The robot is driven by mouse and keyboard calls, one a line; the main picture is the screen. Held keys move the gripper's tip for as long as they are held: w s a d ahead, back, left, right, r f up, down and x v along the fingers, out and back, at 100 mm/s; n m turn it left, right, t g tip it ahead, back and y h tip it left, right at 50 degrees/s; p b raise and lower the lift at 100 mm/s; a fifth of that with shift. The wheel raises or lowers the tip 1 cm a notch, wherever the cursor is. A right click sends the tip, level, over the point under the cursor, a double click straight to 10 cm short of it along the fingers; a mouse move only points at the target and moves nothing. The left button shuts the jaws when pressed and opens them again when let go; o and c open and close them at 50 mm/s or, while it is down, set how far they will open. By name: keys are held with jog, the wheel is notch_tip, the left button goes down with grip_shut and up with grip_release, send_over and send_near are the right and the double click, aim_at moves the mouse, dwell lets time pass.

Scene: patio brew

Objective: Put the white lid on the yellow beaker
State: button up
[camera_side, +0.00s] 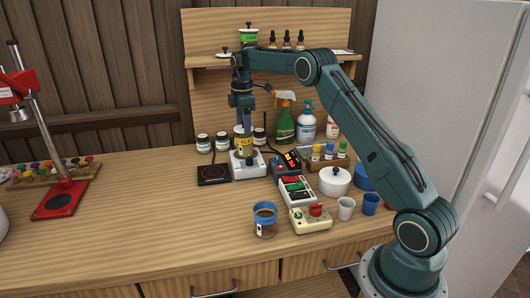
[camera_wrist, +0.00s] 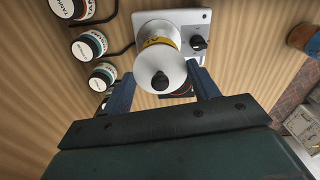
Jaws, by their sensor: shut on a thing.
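The white lid (camera_wrist: 165,72) with its black knob is between the fingers of my gripper (camera_wrist: 161,88) in the wrist view. My gripper (camera_side: 244,128) is shut on it and points down over the yellow beaker (camera_side: 245,142). The beaker's yellow band (camera_wrist: 160,42) shows just past the lid in the wrist view. The lid lines up with the beaker's top, but I cannot tell whether it rests on the rim or is slightly above it. The beaker stands on a white plate device (camera_side: 247,170) with a dark dial (camera_wrist: 197,42).
Several small jars (camera_side: 203,143) stand behind and left of the beaker. A black square pad (camera_side: 213,174) lies to its left. The front left counter is clear.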

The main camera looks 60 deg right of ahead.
jog(key=shift+f, duration=0.5)
jog(key=o, duration=0.9)
jog(key=shift+o, duration=0.2)
jog(key=shift+r, duration=0.1)
notch_tip(320, 180, up, 12)
jog(key=shift+r, duration=0.2)
dwell(0.4)
jog(key=shift+a+r, duration=0.1)
jog(key=shift+r, duration=0.1)
dwell(0.6)
